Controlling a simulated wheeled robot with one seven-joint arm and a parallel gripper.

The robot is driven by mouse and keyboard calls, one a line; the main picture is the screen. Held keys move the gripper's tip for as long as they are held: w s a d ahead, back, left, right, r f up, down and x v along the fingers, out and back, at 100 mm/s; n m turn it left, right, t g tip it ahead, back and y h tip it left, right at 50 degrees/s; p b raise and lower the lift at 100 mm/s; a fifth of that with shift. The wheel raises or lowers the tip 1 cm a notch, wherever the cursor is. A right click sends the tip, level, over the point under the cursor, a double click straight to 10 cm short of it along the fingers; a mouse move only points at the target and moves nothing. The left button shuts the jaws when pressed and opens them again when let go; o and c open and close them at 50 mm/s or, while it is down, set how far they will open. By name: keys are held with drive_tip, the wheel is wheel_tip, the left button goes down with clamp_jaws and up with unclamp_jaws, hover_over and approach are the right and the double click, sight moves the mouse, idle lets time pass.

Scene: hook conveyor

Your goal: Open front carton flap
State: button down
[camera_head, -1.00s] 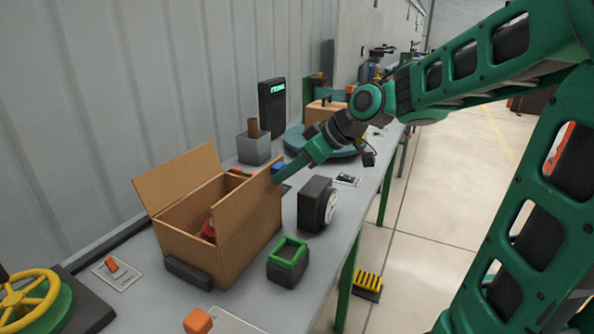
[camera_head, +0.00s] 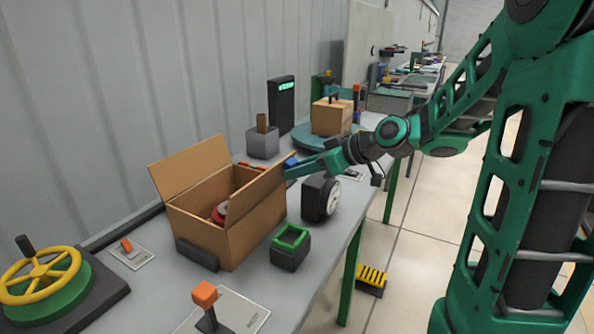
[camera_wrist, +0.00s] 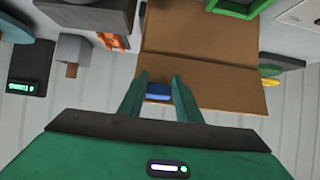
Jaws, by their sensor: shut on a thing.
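The open brown carton (camera_head: 200,232) stands on the bench in the head view. Its front flap (camera_head: 262,187) stands raised along the right side, leaning slightly outward, and its back flap (camera_head: 192,165) leans up toward the wall. My gripper (camera_head: 292,170) is at the far upper corner of the front flap. In the wrist view, my gripper (camera_wrist: 155,84) has its fingers on either side of a small blue tab (camera_wrist: 158,92) by the brown cardboard (camera_wrist: 215,85). The exact finger contact is too small to tell. A red round thing (camera_head: 219,213) lies inside the carton.
A dark gauge (camera_head: 319,197) and a green-rimmed box (camera_head: 290,247) stand close to the carton's right. A grey holder (camera_head: 263,142) and a turntable carrying a box (camera_head: 332,118) are behind. A yellow handwheel (camera_head: 40,275) and orange-topped lever (camera_head: 205,295) are in front.

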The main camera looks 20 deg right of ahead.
drive_tip(key=c, duration=1.6)
unclamp_jaws()
drive_tip(key=shift+a+f, duration=0.1)
drive_tip(key=shift+f, duration=0.1)
drive_tip(key=shift+c, duration=0.2)
drive_tip(key=o, duration=0.4)
drive_tip(key=shift+f, duration=0.1)
drive_tip(key=shift+c, duration=0.2)
drive_tip(key=v, duration=1)
drive_tip(key=shift+s+d+r, duration=0.15)
drive_tip(key=shift+d+r, duration=0.1)
drive_tip(key=shift+r, duration=0.1)
drive_tip(key=shift+f, duration=0.1)
drive_tip(key=s+d+f+m+g+h, duration=0.2)
drive_tip(key=s+f+m+g, duration=0.1)
drive_tip(key=s, duration=0.5)
drive_tip(key=s+d+f+m+g+h, duration=0.2)
drive_tip(key=s+f+m, duration=0.4)
drive_tip(key=s, duration=0.3)
drive_tip(key=s+d+f+m+g+h, duration=0.3)
drive_tip(key=s+f+m+g, duration=0.1)
drive_tip(key=s, duration=0.4)
drive_tip(key=shift+s+d+f+m+g, duration=0.3)
drive_tip(key=shift+s+d+f+m, duration=0.1)
drive_tip(key=shift+m, duration=0.1)
